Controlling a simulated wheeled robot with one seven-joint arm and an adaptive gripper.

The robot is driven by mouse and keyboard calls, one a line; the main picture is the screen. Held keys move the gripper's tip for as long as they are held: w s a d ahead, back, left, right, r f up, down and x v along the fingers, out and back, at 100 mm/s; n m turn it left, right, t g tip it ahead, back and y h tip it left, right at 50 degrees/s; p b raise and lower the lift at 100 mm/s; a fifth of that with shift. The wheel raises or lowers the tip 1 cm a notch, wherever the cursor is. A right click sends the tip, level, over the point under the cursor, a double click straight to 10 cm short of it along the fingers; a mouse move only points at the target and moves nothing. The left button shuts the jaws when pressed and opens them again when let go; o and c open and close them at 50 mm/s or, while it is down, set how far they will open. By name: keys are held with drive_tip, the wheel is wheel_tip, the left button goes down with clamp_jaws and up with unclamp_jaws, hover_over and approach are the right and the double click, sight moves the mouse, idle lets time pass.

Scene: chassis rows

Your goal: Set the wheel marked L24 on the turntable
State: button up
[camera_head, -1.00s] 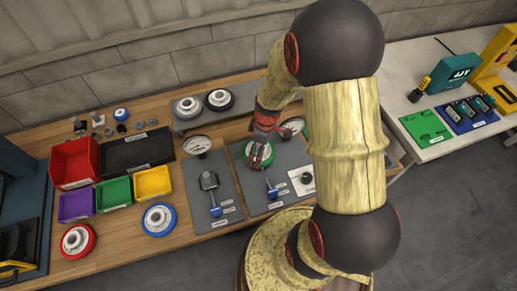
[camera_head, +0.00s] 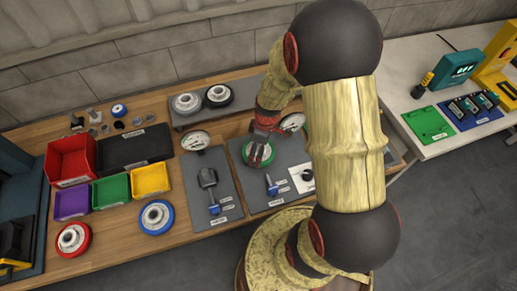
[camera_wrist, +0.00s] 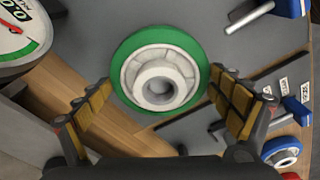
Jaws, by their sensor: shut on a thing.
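A green-rimmed wheel with a pale hub (camera_head: 259,154) is in my gripper (camera_head: 264,136), over the right-hand grey plate (camera_head: 243,185). In the wrist view the wheel (camera_wrist: 160,74) faces the camera, and my gripper's fingers (camera_wrist: 160,88) sit on either side of its rim. No L24 marking can be read on it. I cannot tell whether the wheel touches what is below it. I cannot make out the turntable; the wheel and my arm cover part of the plate.
A red-rimmed wheel (camera_head: 73,239) and a blue-rimmed wheel (camera_head: 157,217) lie at the front left. Two more wheels stand on a raised grey shelf (camera_head: 245,98). Dial gauges (camera_head: 195,141) stand at the plates. Coloured bins and a black tray (camera_head: 135,149) fill the left side.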

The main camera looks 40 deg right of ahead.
drive_tip(key=o, duration=1.2)
drive_tip(key=shift+o, duration=0.2)
drive_tip(key=shift+r, duration=0.15)
wheel_tip(320, 180, up, 12)
drive_tip(key=s+d, duration=0.1)
